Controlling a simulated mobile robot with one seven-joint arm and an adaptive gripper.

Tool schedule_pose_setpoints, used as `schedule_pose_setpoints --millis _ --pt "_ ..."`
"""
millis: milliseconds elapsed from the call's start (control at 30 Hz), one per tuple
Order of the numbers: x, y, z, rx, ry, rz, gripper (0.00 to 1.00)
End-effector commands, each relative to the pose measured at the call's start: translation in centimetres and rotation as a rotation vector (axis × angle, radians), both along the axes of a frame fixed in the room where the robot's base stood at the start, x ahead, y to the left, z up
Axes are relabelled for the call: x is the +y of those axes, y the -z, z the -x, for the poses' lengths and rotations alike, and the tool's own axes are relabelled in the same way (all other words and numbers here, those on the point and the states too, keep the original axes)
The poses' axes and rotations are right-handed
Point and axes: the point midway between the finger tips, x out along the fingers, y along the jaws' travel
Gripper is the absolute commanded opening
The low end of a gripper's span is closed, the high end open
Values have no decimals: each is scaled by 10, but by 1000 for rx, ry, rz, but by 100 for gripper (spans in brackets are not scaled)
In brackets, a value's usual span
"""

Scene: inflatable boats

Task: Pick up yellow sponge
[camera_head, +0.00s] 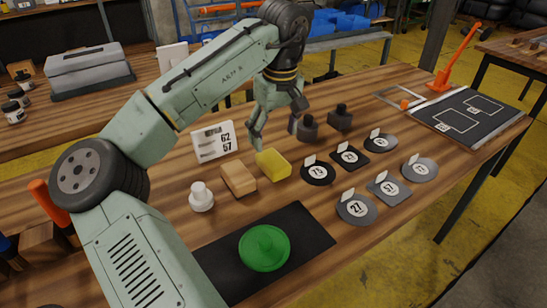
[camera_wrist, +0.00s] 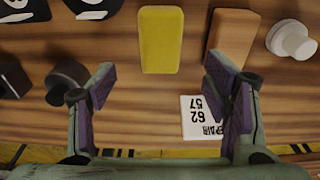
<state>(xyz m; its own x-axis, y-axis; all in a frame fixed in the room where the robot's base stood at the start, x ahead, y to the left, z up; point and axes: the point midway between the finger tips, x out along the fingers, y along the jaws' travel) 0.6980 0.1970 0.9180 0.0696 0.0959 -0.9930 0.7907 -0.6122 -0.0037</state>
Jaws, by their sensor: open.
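The yellow sponge (camera_head: 272,164) lies on the wooden table, just right of an orange-brown block (camera_head: 239,179) in the head view. In the wrist view the sponge (camera_wrist: 160,40) is at the top middle, in line with the gap between my fingers. My gripper (camera_head: 276,118) is above the table, behind and above the sponge in the head view. In the wrist view my gripper (camera_wrist: 164,85) has its fingers wide apart with nothing between them. The sponge is apart from both fingers.
A white number card (camera_head: 214,142) and a white knobbed piece (camera_head: 201,196) stand left of the sponge. Dark knobbed pieces (camera_head: 308,127) are to its right, with numbered discs (camera_head: 318,173) nearby. A green round object (camera_head: 264,248) sits on a black mat (camera_head: 310,232) in front.

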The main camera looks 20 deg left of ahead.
Motion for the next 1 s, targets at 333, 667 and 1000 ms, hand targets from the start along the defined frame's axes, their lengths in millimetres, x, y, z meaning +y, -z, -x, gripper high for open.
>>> schedule_pose_setpoints --millis 333,667,1000 --pt "3 36 -2 -1 2 0 70" --pt "5 80 -3 -3 4 1 70" --pt "5 84 -4 -4 5 2 65"
